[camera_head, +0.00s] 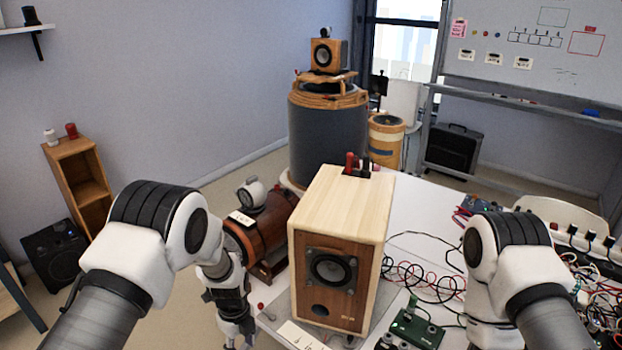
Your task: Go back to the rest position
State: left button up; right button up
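A wooden speaker (330,265) with a pale top and brown front stands upright on the white table (425,210), between my two arms. Red and black plugs (358,166) stick up from its rear top. My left arm comes in from the left and bends downward. My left gripper (236,328) points down just left of the speaker, apart from it, and its fingertips are not clear. My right arm bends down at the right, over cables, and its gripper is not visible; the arm's lower part runs to the picture's bottom edge.
A brown cylindrical device (262,235) lies behind my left gripper. A green circuit board (413,330) and red and black cables (425,283) lie right of the speaker. A power strip (590,242) and tangled wires are at far right. A large dark cylinder (327,140) stands behind.

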pick_arm(q)
jog(key=s+a+f+n+g+b, duration=0.1)
jog(key=s+a+f+n, duration=0.1)
jog(key=s+f, duration=0.35)
jog(key=s+a+f+n+g+b, duration=0.1)
jog(key=s+a+f+n+b, duration=0.15)
jog(key=s, duration=0.65)
jog(key=s+a+f+n+g, duration=0.1)
jog(key=s+a+f+n, duration=0.15)
jog(key=s, duration=0.45)
jog(key=s+a+r+n+t, duration=0.1)
jog(key=s+n+t, duration=0.3)
jog(key=n, duration=1.4)
jog(key=s, duration=0.3)
jog(key=shift+s+a+r+n+b, duration=0.15)
jog(key=shift+s+a+n+b, duration=0.15)
jog(key=shift+a+n+b, duration=0.1)
pick_arm(e)
jog(key=f, duration=0.4)
jog(key=shift+w+f, duration=0.25)
jog(key=shift+f, duration=0.15)
pick_arm(q)
jog(key=shift+d, duration=0.1)
pick_arm(e)
jog(key=shift+s, duration=0.1)
